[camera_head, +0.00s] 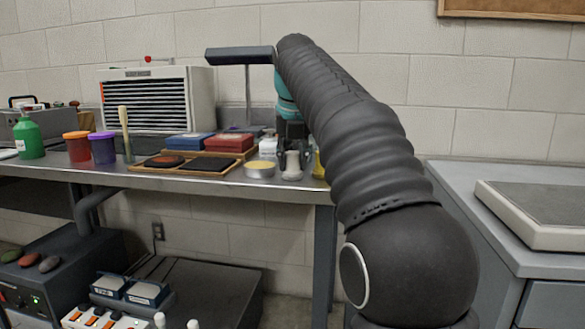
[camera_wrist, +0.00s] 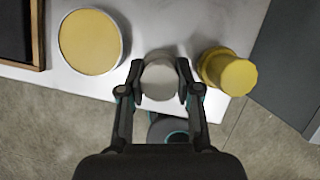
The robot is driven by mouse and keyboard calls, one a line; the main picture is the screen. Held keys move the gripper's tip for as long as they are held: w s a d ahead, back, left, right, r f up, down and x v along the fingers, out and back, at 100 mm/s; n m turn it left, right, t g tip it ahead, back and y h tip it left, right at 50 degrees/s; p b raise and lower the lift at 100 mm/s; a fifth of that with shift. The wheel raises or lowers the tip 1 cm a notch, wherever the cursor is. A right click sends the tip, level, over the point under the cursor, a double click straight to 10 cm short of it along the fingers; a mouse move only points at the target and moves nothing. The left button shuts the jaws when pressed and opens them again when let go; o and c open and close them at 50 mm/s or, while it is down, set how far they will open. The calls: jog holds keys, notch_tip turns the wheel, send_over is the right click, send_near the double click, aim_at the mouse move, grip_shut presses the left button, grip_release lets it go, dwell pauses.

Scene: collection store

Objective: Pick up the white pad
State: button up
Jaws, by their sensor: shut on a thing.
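The white pad (camera_head: 292,166) is a small pale, knob-like piece at the front edge of the steel bench. In the wrist view its round greyish-white top (camera_wrist: 160,78) sits between the two fingers. My gripper (camera_wrist: 160,82) is shut on it, one finger on each side. In the head view my gripper (camera_head: 291,145) comes down from above onto the pad. The pad looks upright. I cannot tell whether its base touches the bench.
A round tin with yellow content (camera_wrist: 90,42) stands close left of the pad, and a yellow container (camera_wrist: 228,70) close right. A wooden tray (camera_head: 185,163), red box (camera_head: 229,143) and blue box (camera_head: 188,141) lie farther left. The bench's front edge (camera_head: 240,184) is near.

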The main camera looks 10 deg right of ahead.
aim_at(292, 152)
notch_tip(292, 152, up, 7)
jog(key=p, duration=0.4)
jog(key=shift+w+r, duration=0.1)
jog(key=shift+r, duration=1.3)
